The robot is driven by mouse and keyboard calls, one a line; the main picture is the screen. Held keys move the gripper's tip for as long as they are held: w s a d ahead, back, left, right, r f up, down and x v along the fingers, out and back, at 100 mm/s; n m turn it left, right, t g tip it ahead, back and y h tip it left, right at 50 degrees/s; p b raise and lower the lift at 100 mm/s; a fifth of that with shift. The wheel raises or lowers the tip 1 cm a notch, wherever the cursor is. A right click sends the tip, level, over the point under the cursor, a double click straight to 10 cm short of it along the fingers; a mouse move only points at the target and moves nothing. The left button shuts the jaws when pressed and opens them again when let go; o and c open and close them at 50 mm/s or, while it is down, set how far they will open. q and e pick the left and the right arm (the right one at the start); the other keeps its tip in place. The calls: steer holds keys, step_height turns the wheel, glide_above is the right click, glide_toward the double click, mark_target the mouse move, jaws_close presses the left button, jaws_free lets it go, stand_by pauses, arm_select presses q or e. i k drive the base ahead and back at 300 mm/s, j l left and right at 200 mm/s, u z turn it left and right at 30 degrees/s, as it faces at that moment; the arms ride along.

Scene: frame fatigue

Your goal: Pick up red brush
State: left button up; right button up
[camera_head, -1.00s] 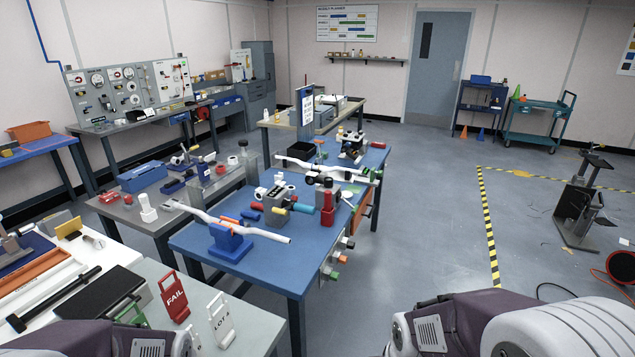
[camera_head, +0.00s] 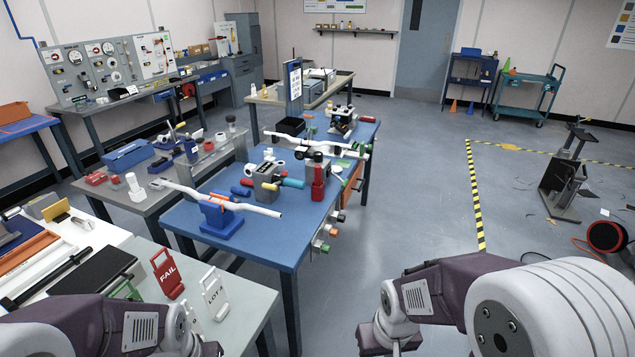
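I cannot pick out a red brush for certain. On the blue workbench (camera_head: 262,243), an upright red item with a dark top (camera_head: 318,180) stands beside a grey block fixture (camera_head: 267,187); it is too small to tell what it is. Small red pieces (camera_head: 96,178) lie on the grey bench to the left. My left arm shows at the bottom left and my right arm at the bottom right. Neither gripper's fingers are in view.
A white front table with a red FAIL tag (camera_head: 167,273) and a white tag (camera_head: 215,293) lies near my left arm. The blue bench also bears a blue stand (camera_head: 220,219) holding a white bent tube. Open floor (camera_head: 420,215) lies to the right.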

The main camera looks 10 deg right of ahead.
mark_target(318, 168)
steer(key=i+l+u, duration=0.65)
steer(key=l+u, duration=0.2)
steer(key=l, duration=0.15)
steer(key=i+l+u, duration=0.2)
steer(key=l+u, duration=0.25)
steer(key=l, duration=0.2)
steer(key=i+l+u, duration=0.1)
steer(key=l+u, duration=0.35)
steer(key=l, duration=0.25)
steer(key=l+u, duration=0.45)
steer(key=l, duration=0.25)
steer(key=k+l+u, duration=0.15)
steer(key=l+u, duration=0.25)
steer(key=l, duration=0.25)
steer(key=k+l+u, duration=0.25)
steer(key=l+u, duration=0.2)
steer(key=l, duration=0.2)
